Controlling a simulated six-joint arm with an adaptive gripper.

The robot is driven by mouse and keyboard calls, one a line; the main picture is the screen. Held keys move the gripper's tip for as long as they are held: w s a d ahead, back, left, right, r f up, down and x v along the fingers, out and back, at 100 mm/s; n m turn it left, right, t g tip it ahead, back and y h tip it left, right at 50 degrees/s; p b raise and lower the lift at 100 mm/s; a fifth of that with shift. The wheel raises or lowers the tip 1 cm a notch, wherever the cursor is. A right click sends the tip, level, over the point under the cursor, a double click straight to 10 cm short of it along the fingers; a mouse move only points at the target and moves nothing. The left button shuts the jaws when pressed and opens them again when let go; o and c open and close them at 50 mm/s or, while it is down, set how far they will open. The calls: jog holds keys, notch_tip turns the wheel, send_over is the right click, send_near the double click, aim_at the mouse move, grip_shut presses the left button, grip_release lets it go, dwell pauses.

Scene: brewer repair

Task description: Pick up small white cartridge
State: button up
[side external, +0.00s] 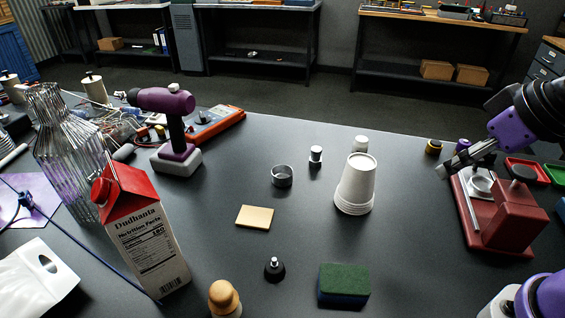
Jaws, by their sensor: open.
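I cannot tell for sure which of the two is the cartridge. My gripper (450,170) is at the right, open, angled down to the left beside the red brewer (500,208). It is well to the right of both white cylinders, and nothing shows between its fingers.
A milk carton (143,230) and purple drill (170,125) stand left. A yellow-and-black piece (433,147) sits near my gripper.

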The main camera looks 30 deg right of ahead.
send_near(362, 139)
jog(key=f, duration=0.1)
jog(key=shift+g, duration=0.4)
jog(key=x, duration=0.5)
jog(key=shift+w, duration=0.45)
jog(key=x, duration=0.6)
jog(key=shift+w, duration=0.1)
jog(key=shift+r, duration=0.1)
grip_shut()
